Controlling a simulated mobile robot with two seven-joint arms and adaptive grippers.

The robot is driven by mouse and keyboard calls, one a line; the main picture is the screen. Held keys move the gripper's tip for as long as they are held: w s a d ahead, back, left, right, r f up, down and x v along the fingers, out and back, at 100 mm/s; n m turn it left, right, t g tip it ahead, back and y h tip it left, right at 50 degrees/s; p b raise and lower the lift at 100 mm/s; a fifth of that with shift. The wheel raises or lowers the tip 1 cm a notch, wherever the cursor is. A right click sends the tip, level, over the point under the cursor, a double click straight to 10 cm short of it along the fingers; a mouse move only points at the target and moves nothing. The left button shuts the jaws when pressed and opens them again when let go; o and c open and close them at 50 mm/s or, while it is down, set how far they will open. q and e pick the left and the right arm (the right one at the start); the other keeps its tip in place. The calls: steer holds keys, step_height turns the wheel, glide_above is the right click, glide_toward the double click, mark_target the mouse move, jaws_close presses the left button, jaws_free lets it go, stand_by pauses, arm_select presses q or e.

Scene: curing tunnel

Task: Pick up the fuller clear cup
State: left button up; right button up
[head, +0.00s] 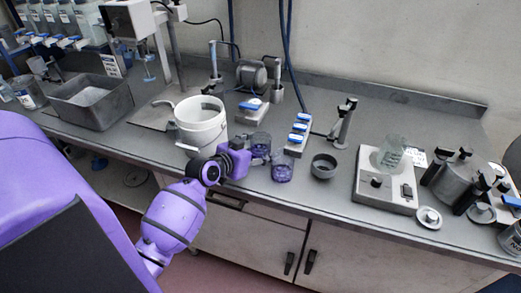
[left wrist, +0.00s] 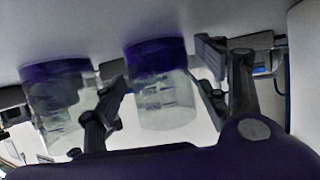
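Two clear cups with purple contents stand on the grey bench, a back one (head: 260,143) and a front one (head: 282,168). I cannot tell surely which is fuller. My left gripper (head: 247,160) is low over the bench, just left of the cups, its fingers mostly hidden in the head view. In the left wrist view, which looks upside down, the gripper (left wrist: 162,72) is open. One cup (left wrist: 162,95) stands between its fingers, apparently the back one. The other cup (left wrist: 58,95) is outside the left-hand finger. My right gripper is not in view.
A white bucket (head: 201,125) stands close behind the left gripper. A blue-topped rack (head: 298,135) and a small dark bowl (head: 323,166) are right of the cups. A clear beaker (head: 391,152) stands on a scale (head: 372,190). The bench front edge is close.

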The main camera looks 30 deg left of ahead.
arm_select(q)
steer(key=c, duration=1)
steer(key=shift+r, duration=0.15)
